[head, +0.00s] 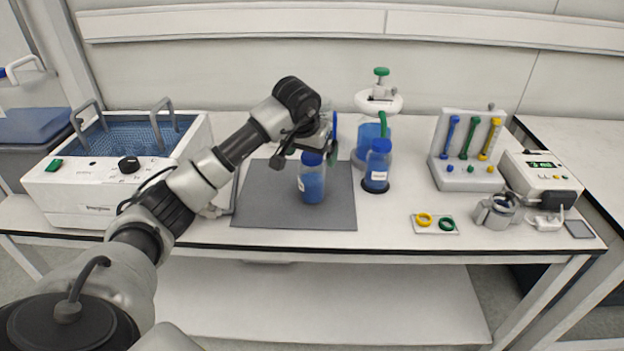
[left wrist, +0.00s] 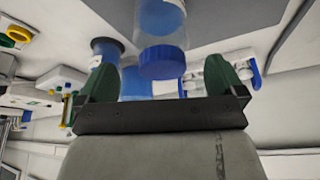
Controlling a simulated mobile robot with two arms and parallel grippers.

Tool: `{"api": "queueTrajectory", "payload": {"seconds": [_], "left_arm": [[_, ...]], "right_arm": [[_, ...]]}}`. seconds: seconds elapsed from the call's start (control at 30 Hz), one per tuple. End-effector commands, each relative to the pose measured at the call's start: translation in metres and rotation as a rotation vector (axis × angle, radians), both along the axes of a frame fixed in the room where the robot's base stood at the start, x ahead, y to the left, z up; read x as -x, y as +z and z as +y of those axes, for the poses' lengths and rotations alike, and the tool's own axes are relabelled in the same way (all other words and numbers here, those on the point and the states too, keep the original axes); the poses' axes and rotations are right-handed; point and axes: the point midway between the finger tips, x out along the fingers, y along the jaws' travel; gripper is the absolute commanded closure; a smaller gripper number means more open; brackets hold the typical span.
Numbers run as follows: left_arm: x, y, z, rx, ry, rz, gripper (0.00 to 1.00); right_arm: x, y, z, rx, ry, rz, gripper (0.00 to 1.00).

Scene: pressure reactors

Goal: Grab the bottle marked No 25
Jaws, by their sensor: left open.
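A blue bottle with a white label and blue cap (head: 313,184) stands upright on the grey mat (head: 262,207). A similar blue bottle (head: 377,166) stands to its right on a dark round spot. Both labels are too small to read, so I cannot tell which is No 25. My left gripper (head: 308,155) is open at the cap of the bottle on the mat, partly hiding it. In the left wrist view a blue cap (left wrist: 162,63) appears between the two green fingers, with no visible grip on it. My right gripper is not in view.
A water bath (head: 90,195) stands at the left. A reactor with a green-topped lid (head: 379,100) is behind the right bottle. A rack with coloured tools (head: 468,150), a ring plate (head: 435,224) and a metal clamp piece (head: 497,212) lie to the right. The mat's right part is clear.

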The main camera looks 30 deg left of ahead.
Motion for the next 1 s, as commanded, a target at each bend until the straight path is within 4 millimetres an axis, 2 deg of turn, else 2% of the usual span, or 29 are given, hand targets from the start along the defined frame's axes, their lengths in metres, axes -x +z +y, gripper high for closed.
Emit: {"api": "queueTrajectory", "payload": {"seconds": [0.1, 0.2, 0.47, 0.57, 1.0], "left_arm": [[-0.005, -0.019, 0.002, 0.004, 0.000, 0.003, 0.02], [-0.009, -0.027, 0.004, 0.002, 0.000, 0.001, 0.02], [-0.011, -0.030, 0.004, 0.001, 0.000, 0.000, 0.02], [-0.011, -0.030, 0.004, 0.001, 0.000, 0.000, 0.14], [-0.011, -0.029, 0.004, 0.001, 0.000, 0.000, 0.82]], "right_arm": [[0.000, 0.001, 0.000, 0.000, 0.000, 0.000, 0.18], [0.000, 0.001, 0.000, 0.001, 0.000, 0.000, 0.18], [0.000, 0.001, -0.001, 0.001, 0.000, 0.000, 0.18], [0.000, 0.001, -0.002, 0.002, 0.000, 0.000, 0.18], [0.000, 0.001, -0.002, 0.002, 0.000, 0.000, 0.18]]}}
